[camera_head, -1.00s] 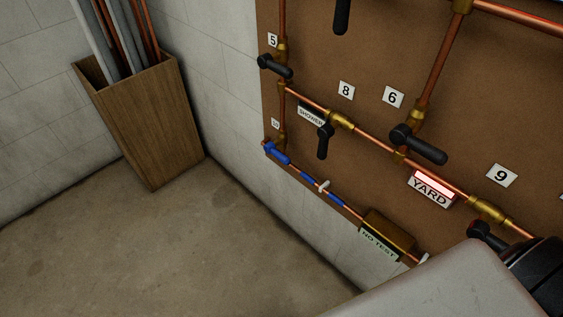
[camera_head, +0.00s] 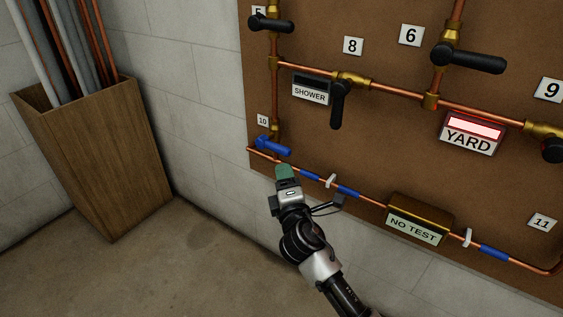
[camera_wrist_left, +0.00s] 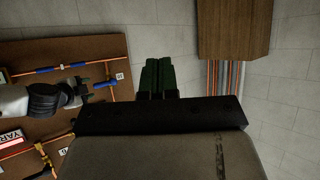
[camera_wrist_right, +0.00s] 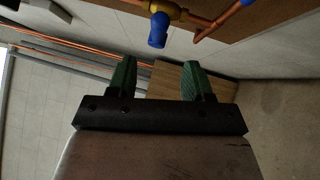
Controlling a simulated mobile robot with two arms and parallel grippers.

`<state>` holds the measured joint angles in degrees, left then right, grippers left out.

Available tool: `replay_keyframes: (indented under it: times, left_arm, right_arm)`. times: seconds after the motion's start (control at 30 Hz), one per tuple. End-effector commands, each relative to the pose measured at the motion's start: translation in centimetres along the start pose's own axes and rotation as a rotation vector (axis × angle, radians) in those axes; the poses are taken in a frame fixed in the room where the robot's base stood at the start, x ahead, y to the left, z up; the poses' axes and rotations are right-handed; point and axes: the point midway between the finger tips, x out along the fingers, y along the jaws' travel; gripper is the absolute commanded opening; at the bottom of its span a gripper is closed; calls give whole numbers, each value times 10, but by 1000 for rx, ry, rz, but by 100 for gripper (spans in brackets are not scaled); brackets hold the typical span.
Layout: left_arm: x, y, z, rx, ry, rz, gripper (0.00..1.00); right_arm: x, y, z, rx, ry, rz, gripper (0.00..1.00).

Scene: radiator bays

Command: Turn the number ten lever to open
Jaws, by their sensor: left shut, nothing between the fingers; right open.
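The number ten lever (camera_head: 273,146) is a blue handle on a brass valve at the lower left of the brown board, below the small 10 label (camera_head: 263,120). It points right and slightly down. In the right wrist view the blue lever (camera_wrist_right: 158,30) shows nearly end-on above the fingers. My right gripper (camera_head: 285,172) is just below the lever and apart from it; its green fingers are open and empty in the right wrist view (camera_wrist_right: 158,80). My left gripper (camera_wrist_left: 159,75) is shut and empty, away from the board; its view also shows the blue lever (camera_wrist_left: 105,84).
Black levers stick out nearby, at the number 5 valve (camera_head: 271,24) and beside the SHOWER sign (camera_head: 311,91). The NO TEST box (camera_head: 420,218) and lit YARD sign (camera_head: 471,133) are to the right. A wooden bin (camera_head: 100,150) of pipes stands left.

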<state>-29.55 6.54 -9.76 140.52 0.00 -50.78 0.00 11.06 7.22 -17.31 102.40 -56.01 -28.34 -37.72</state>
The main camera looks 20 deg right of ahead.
Motion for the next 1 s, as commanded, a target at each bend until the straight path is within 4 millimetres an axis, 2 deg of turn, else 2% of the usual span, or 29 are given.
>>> replay_keyframes:
  times: [0.17, 0.5, 0.6, 0.8, 1.0]
  left_arm:
    - [0, 1, -8, 1, 54, 3, 0]
    - [3, 7, -45, 0, 330, 19, 0]
    - [1, 9, -55, -1, 404, 24, 0]
    - [-2, 11, -65, -2, 480, 29, 0]
    - [-3, 11, -67, -2, 490, 29, 0]
  right_arm:
    - [18, 3, 1, -6, -3, 8, 51]
    - [83, 2, 1, -3, -3, 5, 51]
    - [94, 2, 0, -2, -2, 5, 51]
    - [106, 2, 0, -1, -2, 3, 51]
    - [107, 2, 1, -1, -1, 3, 51]
